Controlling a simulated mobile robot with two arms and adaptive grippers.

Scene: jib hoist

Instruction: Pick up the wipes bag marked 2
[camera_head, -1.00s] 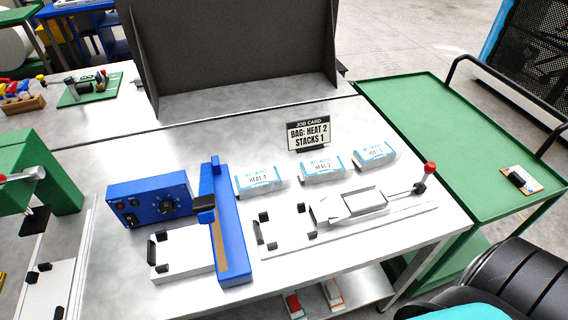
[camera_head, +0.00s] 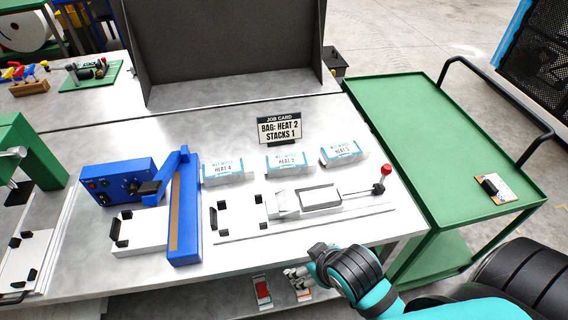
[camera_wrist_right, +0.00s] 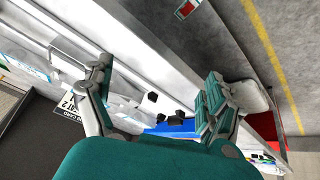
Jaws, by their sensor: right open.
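Three white and blue wipes bags stand in a row on the steel table. The middle wipes bag (camera_head: 287,163) appears to read HEAT 2. The left bag (camera_head: 228,171) appears to read HEAT 4; the number on the right bag (camera_head: 341,152) is unclear. My right gripper (camera_head: 299,273) is at the table's front edge, in front of and below the bags, apart from them. In the right wrist view its fingers (camera_wrist_right: 155,95) are spread with nothing between them. My left gripper is not in view.
A job card (camera_head: 279,130) reading BAG: HEAT 2, STACKS 1 stands behind the bags. A blue sealer (camera_head: 184,215) is left; a white fixture (camera_head: 319,198) with a red-knobbed lever lies in front. A green cart (camera_head: 440,150) stands right, mostly clear.

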